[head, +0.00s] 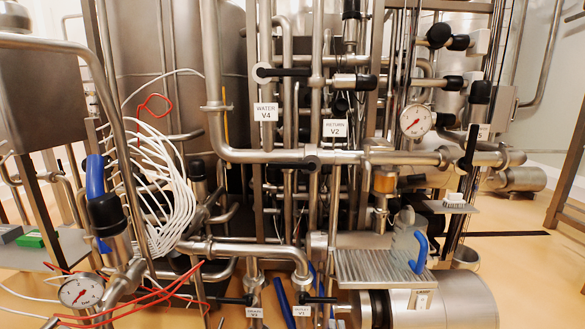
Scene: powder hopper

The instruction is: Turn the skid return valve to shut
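The white tag reading RETURN V2 (335,128) hangs among the upright pipes near the centre of the head view. Just above it is a horizontal steel valve body (345,82) with a black end. Below the tag, a black lever (292,164) lies roughly level across the pipes. I cannot tell for sure which of these parts belongs to the return valve, nor whether it stands open or shut. Neither of my grippers is in view.
A tag reading WATER V4 (266,112) hangs to the left, below a level black lever (283,71). Lower black levers (318,300) sit by smaller tags. White cables (165,195), a pressure gauge (416,121) and a ribbed steel shelf (372,267) crowd the space around.

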